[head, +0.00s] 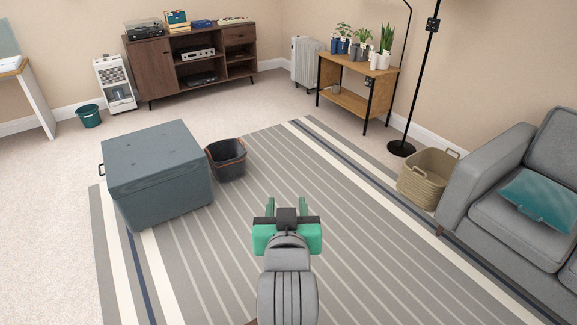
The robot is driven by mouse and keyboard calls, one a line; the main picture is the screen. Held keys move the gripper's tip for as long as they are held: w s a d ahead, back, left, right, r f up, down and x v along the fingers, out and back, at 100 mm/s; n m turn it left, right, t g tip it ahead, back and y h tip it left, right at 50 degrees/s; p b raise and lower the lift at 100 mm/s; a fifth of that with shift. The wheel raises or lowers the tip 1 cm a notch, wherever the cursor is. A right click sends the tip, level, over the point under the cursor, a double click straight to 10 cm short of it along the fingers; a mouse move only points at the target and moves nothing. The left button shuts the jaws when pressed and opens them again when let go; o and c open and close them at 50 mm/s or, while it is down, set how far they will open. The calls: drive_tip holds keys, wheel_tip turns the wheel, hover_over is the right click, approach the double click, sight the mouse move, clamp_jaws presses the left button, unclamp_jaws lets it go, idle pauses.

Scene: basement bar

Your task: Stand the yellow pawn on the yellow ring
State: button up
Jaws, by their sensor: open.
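My gripper (286,205) shows in the head view, low in the middle of the picture. Its two green fingers are spread apart with nothing between them, and it is over the striped rug. I cannot make out a yellow pawn or a yellow ring anywhere in this view.
A grey storage ottoman (157,170) and a dark bin (227,165) stand left on the rug (350,235). A wicker basket (425,180) and grey sofa (500,205) are right. A wooden sideboard (158,70) and plant table (350,103) stand behind. The rug's middle is clear.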

drive_tip(key=s+r+t, duration=0.4)
drive_tip(key=s+r, duration=0.7)
drive_tip(key=r, duration=0.3)
drive_tip(key=s+r+t, duration=0.5)
drive_tip(key=s+r, duration=0.6)
drive_tip(key=r, duration=0.3)
drive_tip(key=shift+s+r, duration=0.2)
drive_tip(key=shift+s, duration=0.05)
